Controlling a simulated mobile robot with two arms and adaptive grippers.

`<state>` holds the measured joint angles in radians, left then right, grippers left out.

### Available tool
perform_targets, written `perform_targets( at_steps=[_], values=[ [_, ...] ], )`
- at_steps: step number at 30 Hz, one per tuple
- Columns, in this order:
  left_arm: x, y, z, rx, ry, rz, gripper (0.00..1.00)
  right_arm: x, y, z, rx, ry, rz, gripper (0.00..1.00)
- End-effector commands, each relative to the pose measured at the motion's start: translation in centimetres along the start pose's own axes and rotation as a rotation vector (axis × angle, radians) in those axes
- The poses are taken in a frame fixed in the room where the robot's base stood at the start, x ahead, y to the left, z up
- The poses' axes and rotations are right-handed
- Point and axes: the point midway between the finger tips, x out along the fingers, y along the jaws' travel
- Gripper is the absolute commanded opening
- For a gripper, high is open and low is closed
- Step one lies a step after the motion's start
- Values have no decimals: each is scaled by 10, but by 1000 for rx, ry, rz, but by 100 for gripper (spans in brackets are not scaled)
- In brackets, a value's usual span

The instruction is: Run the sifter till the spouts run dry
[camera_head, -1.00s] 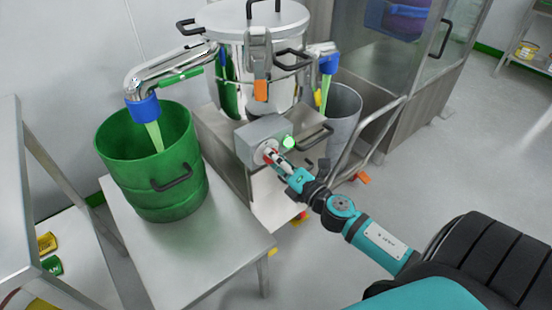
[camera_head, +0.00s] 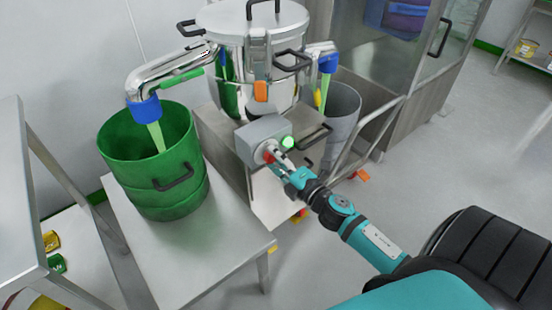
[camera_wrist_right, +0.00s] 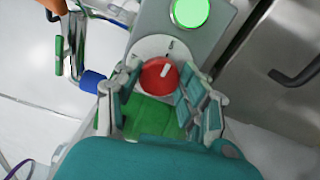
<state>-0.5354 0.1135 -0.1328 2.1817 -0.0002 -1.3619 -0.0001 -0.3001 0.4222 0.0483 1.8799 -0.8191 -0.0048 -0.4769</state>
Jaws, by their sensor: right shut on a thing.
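The sifter (camera_head: 262,22) is a steel vessel with a clamped lid. From its left spout (camera_head: 144,108), with a blue cuff, a pale green stream (camera_head: 157,136) falls into the green drum (camera_head: 166,196). The right spout (camera_head: 328,62) points down over a grey bin (camera_head: 344,105); a yellow-green strip shows below it. The control box (camera_head: 258,132) has a lit green lamp (camera_head: 288,143), also bright in the wrist view (camera_wrist_right: 190,12). My right gripper (camera_head: 276,163) is shut on the red knob (camera_wrist_right: 158,76), whose white mark tilts slightly right. My left gripper is out of view.
The green drum stands on a steel table (camera_head: 232,255). Another steel table (camera_head: 16,200) is at far left. A handrail (camera_head: 362,130) and a glass-fronted cabinet (camera_head: 405,105) stand right of the sifter. Open floor lies at right.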

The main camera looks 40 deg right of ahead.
Motion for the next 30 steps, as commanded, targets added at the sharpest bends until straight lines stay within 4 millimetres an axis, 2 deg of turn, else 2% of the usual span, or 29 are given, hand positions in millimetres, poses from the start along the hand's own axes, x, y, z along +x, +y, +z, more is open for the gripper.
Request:
perform_targets(
  at_steps=[4, 5, 9, 20, 23, 30],
  values=[
    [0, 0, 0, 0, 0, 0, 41, 0, 0, 1, 3, -2, -1, 9],
    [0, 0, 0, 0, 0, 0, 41, 0, 0, 1, 3, -2, -1, 45],
    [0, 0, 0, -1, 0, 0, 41, 0, 0, 0, 2, -1, 0, 64],
    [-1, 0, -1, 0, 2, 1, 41, -5, -1, 0, 1, 0, -1, 65],
    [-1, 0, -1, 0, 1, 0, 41, -18, -1, -1, 2, 0, -3, 65],
    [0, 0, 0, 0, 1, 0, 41, -70, -2, 0, 4, -3, -4, 65]
  ],
)
